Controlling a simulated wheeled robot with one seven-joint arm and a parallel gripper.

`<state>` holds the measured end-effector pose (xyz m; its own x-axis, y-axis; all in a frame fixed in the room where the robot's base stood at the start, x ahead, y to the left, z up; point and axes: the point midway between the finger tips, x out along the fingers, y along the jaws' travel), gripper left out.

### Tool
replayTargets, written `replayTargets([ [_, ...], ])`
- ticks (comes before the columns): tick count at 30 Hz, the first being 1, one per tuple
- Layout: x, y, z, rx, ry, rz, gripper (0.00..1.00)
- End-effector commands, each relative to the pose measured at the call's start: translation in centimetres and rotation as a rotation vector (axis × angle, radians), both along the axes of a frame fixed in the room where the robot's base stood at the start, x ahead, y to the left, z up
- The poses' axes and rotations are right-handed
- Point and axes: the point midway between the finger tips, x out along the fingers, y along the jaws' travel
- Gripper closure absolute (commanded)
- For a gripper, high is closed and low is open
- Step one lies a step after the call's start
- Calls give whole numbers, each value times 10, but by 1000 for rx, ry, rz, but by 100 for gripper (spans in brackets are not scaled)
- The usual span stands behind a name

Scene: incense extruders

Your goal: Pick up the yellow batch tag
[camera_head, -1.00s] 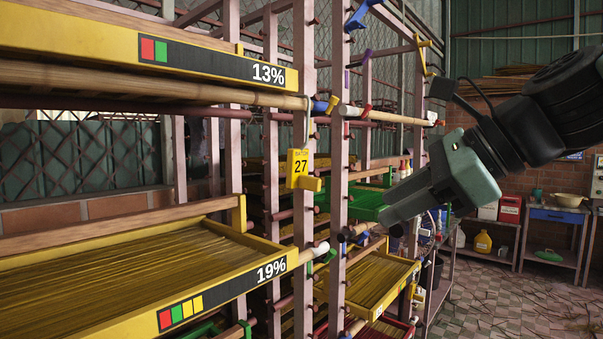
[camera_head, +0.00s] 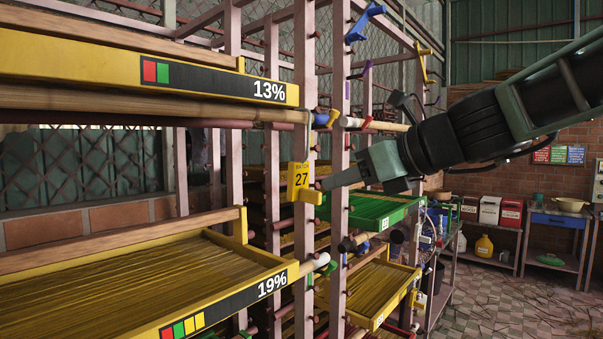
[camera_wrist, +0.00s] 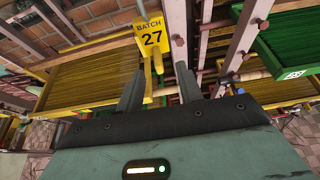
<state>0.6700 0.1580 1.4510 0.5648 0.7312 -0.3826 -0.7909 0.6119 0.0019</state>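The yellow batch tag (camera_head: 298,179), marked 27, hangs on a pink rack post, with a yellow bracket (camera_head: 309,197) jutting out just below it. In the wrist view the tag (camera_wrist: 152,38) reads "BATCH 27" and appears beyond my fingertips, toward the left finger's side. My gripper (camera_head: 325,184) points left at the tag, with its tips close to the tag's right edge. In the wrist view my gripper (camera_wrist: 160,72) has its two fingers apart with nothing held between them. Whether a fingertip touches the tag or bracket cannot be told.
Yellow trays of incense sticks (camera_head: 140,280) fill the rack at left. A green tray (camera_head: 385,207) lies behind and below my gripper. Pegs and bamboo poles (camera_head: 150,103) stick out around the post. Open floor (camera_head: 510,300) shows at right.

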Motion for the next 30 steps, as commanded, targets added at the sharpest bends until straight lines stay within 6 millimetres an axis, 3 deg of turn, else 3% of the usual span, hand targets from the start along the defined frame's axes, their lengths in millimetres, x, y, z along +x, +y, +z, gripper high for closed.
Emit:
replayTargets([
  [12, 23, 37, -18, -1, 2, 1, 64],
  [22, 28, 44, -22, -1, -1, 0, 64],
  [23, 28, 44, -22, -1, -1, 0, 66],
  [27, 28, 44, -22, -1, -1, 0, 100],
  [30, 28, 43, -21, -1, -1, 0, 100],
])
